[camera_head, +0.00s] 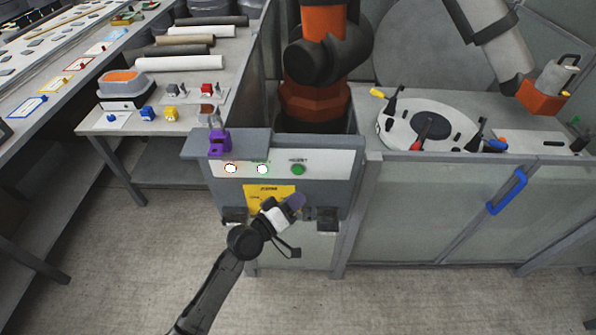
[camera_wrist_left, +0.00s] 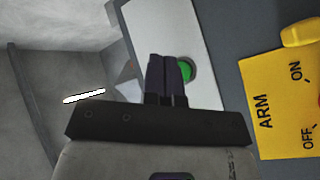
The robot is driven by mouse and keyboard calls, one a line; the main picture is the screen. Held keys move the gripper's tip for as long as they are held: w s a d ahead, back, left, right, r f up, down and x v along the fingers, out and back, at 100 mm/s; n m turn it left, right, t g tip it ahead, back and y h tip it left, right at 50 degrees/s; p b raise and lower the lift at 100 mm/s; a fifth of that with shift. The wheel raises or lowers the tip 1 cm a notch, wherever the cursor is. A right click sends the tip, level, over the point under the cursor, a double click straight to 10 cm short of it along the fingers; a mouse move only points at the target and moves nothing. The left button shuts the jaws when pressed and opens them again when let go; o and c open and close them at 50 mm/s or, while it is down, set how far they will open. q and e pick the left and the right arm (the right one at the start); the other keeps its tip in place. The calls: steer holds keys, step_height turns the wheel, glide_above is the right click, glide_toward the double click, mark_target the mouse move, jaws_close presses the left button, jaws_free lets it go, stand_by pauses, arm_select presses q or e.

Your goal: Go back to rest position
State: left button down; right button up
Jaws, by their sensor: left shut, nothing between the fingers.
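My left gripper (camera_head: 296,202) is in front of the grey control box, just below its button strip. It is shut and empty. In the left wrist view its dark fingers (camera_wrist_left: 170,75) are together and partly cover the green button (camera_wrist_left: 187,70). In the head view the green button (camera_head: 298,169) shows at the right of the white strip, above the fingertips. I cannot tell whether the fingers touch the box. My right gripper is not clearly seen in either view.
The control box carries a yellow label (camera_head: 268,196), two lit white buttons (camera_head: 262,169) and a purple part (camera_head: 219,142) on top. A fenced cell with an orange robot (camera_head: 318,100) stands behind. A table with rolls (camera_head: 181,62) is at left. The floor in front is clear.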

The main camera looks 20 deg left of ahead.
stand_by(0.4)
arm_select(q)
steer(key=s+a+f+m+g+y, duration=0.25)
steer(key=s+f+g, duration=0.2)
steer(key=s, duration=0.85)
steer(key=s+a+f+m+g+y, duration=0.1)
steer(key=s+f+m+g+y, duration=0.25)
steer(key=s, duration=0.85)
steer(key=s+a+f+m+g+y, duration=0.15)
steer(key=s+f+g, duration=0.45)
steer(key=s, duration=0.7)
step_height(320, 180, up, 31)
steer(key=w+p, duration=0.1)
steer(key=p, duration=3)
steer(key=shift+w+d+n+t, duration=0.15)
steer(key=shift+d+n+t, duration=0.1)
steer(key=shift+n+t, duration=0.2)
